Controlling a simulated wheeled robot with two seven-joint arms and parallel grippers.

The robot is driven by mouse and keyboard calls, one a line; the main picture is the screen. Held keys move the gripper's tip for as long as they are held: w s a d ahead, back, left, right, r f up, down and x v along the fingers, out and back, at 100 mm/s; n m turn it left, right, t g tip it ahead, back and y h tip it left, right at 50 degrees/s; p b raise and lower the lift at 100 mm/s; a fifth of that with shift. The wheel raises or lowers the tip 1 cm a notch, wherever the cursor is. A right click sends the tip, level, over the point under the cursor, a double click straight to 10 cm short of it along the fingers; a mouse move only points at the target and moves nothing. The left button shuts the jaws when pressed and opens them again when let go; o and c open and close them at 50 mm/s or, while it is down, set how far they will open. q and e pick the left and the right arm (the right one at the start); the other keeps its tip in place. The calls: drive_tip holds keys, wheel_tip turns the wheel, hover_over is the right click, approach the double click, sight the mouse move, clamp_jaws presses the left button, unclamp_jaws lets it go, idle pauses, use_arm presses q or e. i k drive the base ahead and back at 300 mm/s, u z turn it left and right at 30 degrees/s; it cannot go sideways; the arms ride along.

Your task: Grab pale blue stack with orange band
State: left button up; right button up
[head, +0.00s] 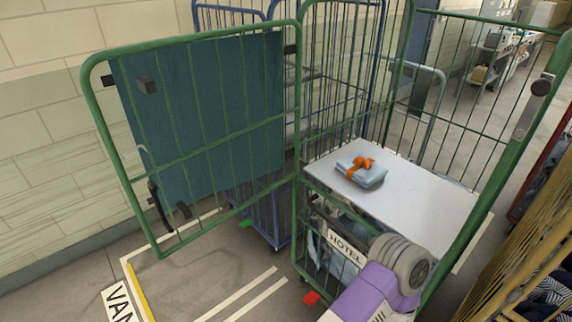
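The pale blue stack (373,180) lies flat on the white shelf (425,204) of a green wire cage trolley, toward the shelf's back left part. An orange band (357,166) runs around it with a knot or bow on top. Part of an arm, purple and white with a grey rounded joint, comes in at the bottom right, in front of the shelf and below the stack; it appears to be my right arm. No gripper fingers show at its end. My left gripper is out of the picture. Nothing touches the stack.
The trolley's green mesh door (205,130), backed with dark teal cloth, stands open at left. Green side mesh (470,95) bounds the shelf at right. Below it is a HOTEL sign (345,249). A blue cage (262,215) stands behind. Floor at lower left is clear.

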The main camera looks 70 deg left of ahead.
sight(363, 170)
drive_tip(key=u, duration=1.8)
